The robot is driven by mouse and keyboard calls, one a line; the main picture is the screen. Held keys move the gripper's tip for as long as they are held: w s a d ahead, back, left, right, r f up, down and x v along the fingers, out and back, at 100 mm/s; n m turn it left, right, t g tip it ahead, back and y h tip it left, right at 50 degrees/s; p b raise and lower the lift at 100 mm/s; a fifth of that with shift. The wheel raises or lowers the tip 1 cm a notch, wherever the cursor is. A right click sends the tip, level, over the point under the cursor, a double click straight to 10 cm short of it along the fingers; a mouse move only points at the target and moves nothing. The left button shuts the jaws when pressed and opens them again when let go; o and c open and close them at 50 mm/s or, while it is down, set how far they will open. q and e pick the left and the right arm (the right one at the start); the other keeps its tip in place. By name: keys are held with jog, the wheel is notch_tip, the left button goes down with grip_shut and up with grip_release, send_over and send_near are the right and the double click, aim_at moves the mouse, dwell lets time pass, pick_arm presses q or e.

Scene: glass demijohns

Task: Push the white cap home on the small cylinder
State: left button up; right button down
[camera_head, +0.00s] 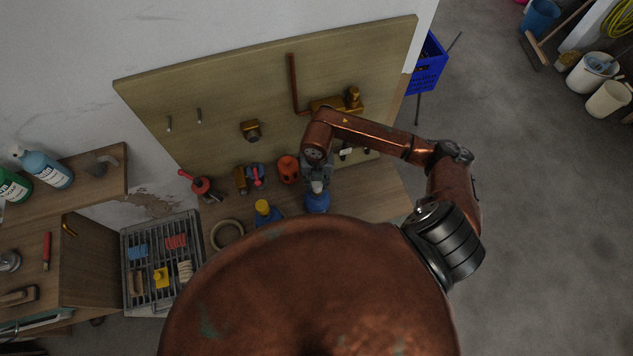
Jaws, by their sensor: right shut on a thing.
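My right gripper (317,178) hangs at the end of my copper arm, above the bench in front of the board. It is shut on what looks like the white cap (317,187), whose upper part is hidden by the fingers. Directly below is a small blue cylinder (317,204) on the bench top. The cap appears over the cylinder's top; whether it is seated or tilted is too small to tell. My left gripper is not in view.
Left of the cylinder on the bench (380,195) are a blue container with a yellow top (265,212), an orange-red item (288,169) and a ring (227,234). A board (230,85) with pipe fittings stands behind. My copper body hides the bench's front.

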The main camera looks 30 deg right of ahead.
jog(key=shift+s+f, duration=0.1)
jog(key=shift+f, duration=0.05)
jog(key=c, duration=1.4)
grip_release()
jog(key=shift+r, duration=0.2)
jog(key=shift+r+p, duration=2)
jog(key=shift+r, duration=0.9)
jog(key=shift+r, duration=0.1)
notch_tip(320, 180, up, 12)
